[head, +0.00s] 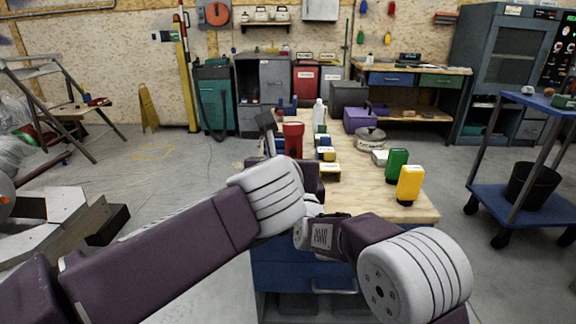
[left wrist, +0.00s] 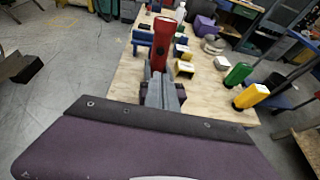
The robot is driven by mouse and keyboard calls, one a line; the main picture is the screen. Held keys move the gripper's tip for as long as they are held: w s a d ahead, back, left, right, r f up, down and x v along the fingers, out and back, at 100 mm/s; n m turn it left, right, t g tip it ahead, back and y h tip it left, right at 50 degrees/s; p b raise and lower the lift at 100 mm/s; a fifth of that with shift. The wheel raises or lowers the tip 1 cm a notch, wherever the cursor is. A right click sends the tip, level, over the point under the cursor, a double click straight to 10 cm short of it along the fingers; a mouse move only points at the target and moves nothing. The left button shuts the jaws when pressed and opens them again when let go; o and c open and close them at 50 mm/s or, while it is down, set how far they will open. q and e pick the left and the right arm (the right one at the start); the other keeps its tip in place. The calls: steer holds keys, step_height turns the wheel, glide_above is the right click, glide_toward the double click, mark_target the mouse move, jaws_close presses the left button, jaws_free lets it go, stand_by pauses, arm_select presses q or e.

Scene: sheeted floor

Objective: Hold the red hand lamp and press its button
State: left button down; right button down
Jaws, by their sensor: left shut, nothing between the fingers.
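The red hand lamp (head: 293,138) stands upright on the wooden bench top, just beyond my left arm in the head view. It also shows in the left wrist view (left wrist: 164,38), straight ahead of my left gripper (left wrist: 158,76). That gripper is shut and empty, its grey fingers pointing at the lamp's lower part. The fingers overlap the lamp's foot in the picture, so I cannot tell whether they touch it.
A green item (head: 397,165) and a yellow item (head: 409,184) stand at the bench's right edge. Blue pieces (left wrist: 143,38) lie near the lamp. A white bottle (head: 319,112) and a grey round pot (head: 369,137) stand farther back. Bare wood (head: 350,185) lies right of the lamp.

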steer(key=shift+f, duration=0.15)
arm_select(q)
steer(key=shift+s+a+f+t, duration=0.1)
steer(key=shift+s+f+t, duration=0.2)
steer(key=shift+f+t, duration=0.25)
steer(key=shift+s+f+t, duration=0.25)
steer(key=shift+f+t, duration=0.15)
steer(key=shift+t, duration=0.15)
